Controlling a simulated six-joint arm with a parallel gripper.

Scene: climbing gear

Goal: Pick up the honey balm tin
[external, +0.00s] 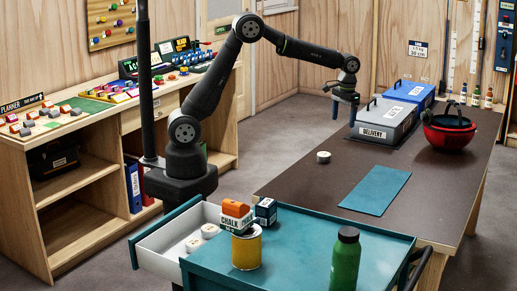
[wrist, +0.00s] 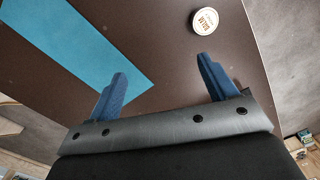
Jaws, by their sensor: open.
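A small round pale tin (external: 323,157) lies flat on the brown table near its left edge. In the wrist view a white-lidded tin (wrist: 206,21) shows at the top, right of centre; its lid seems to read "BALM", but the smaller print is unreadable, so I cannot confirm honey. My gripper (external: 345,113) is open and empty, well above the table and to the right of and behind the tin. In the wrist view the blue fingers of my gripper (wrist: 161,70) are spread apart, with the tin beyond the right fingertip. Two similar pale tins (external: 209,230) sit in the open white drawer.
A teal mat (external: 377,191) lies on the table. Grey and blue delivery boxes (external: 383,122) and a red bowl (external: 448,137) stand at the back. A teal cart (external: 300,248) in front carries a yellow can, a chalk box and a green bottle. The table around the tin is clear.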

